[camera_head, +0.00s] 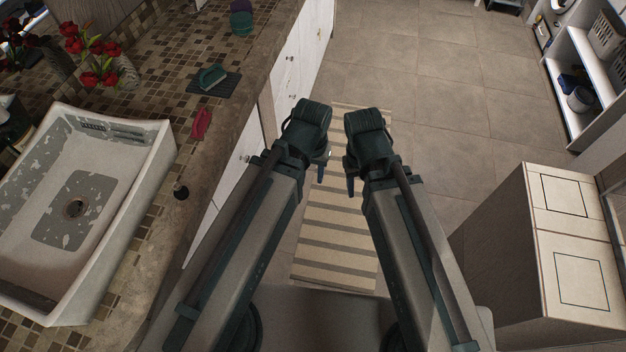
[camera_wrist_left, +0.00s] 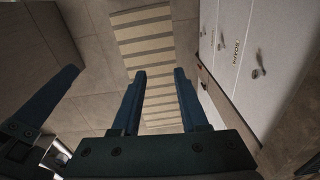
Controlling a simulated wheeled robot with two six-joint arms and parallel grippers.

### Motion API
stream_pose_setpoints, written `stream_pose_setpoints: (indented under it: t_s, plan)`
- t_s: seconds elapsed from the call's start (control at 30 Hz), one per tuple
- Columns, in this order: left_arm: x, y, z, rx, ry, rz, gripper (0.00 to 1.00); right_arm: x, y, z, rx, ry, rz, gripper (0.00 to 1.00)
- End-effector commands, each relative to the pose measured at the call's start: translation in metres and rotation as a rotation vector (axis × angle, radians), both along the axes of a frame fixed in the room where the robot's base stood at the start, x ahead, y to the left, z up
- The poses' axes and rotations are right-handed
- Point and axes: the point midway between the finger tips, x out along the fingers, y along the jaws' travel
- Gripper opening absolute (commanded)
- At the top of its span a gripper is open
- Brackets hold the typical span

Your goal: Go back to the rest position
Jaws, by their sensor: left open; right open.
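My left arm comes in from the left and my right arm from the right, both over the floor beside the counter. My left gripper (camera_head: 322,166) hangs below its wrist in the head view, mostly hidden by it. In the left wrist view the left gripper (camera_wrist_left: 160,78) is open, with two dark fingers apart and only floor and rug between them. My right gripper (camera_head: 350,184) is close beside the left one in the head view, apart from it and partly hidden by its own wrist. I see nothing held in either gripper.
A striped rug (camera_head: 335,220) lies on the tiled floor below. On the left, a tiled counter (camera_head: 165,235) holds a white sink (camera_head: 150,170), red flowers (camera_head: 88,60), a red item (camera_head: 201,123) and a green item on a dark mat (camera_head: 226,86). A cabinet (camera_head: 555,240) stands right.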

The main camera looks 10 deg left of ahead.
Motion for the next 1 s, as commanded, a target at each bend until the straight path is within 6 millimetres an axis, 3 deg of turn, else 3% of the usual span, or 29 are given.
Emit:
stream_pose_setpoints:
  t_s: [0.2,0.5,0.7,1.0]
  plan:
    - [-0.024,-0.008,0.001,0.093,0.080,-0.178,0.43,0.000,0.000,0.000,0.000,0.000,0.000,0.50]
    - [-0.025,-0.008,0.002,0.095,0.085,-0.184,0.43,0.000,0.000,0.001,0.000,0.000,0.000,0.50]
    - [-0.025,-0.008,0.023,0.094,0.084,-0.183,0.43,0.000,0.000,0.022,0.000,0.000,0.000,0.50]
    - [-0.025,-0.008,0.019,0.093,0.083,-0.182,0.43,0.000,0.000,0.017,0.000,0.000,0.000,0.50]
